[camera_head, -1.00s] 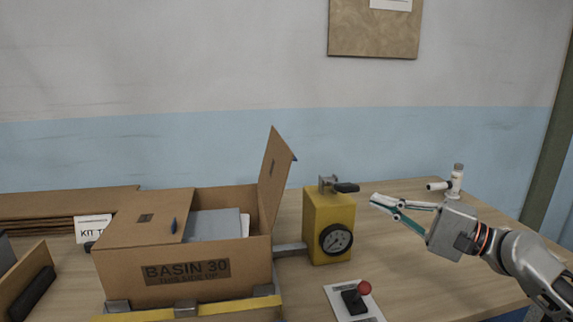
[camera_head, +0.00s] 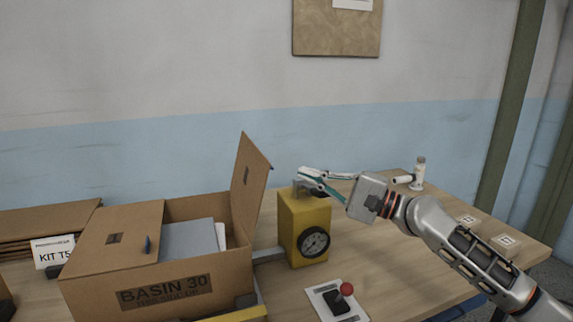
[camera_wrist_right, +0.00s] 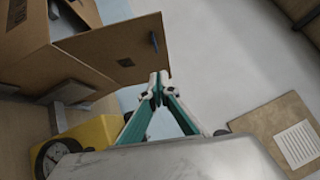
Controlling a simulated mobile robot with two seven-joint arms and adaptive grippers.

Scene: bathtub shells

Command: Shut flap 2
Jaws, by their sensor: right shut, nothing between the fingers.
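The cardboard box marked BASIN 30 (camera_head: 168,293) stands on the bench at the left. Its left flap (camera_head: 112,235) lies flat over the left part of the opening. Its right flap (camera_head: 247,185) stands up, leaning outward to the right; I take it for flap 2, though no number is readable. It also shows in the right wrist view (camera_wrist_right: 125,52). My right gripper (camera_head: 308,177) is shut and empty, to the right of the standing flap, above the yellow gauge box. In the wrist view its fingertips (camera_wrist_right: 158,88) appear close to the flap's edge; contact cannot be told. My left gripper is out of view.
The yellow gauge box (camera_head: 305,222) with a clamp on top stands right of the box, below my right gripper. A red-knobbed joystick (camera_head: 343,292) sits in front. A KIT card (camera_head: 52,250) is at the left.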

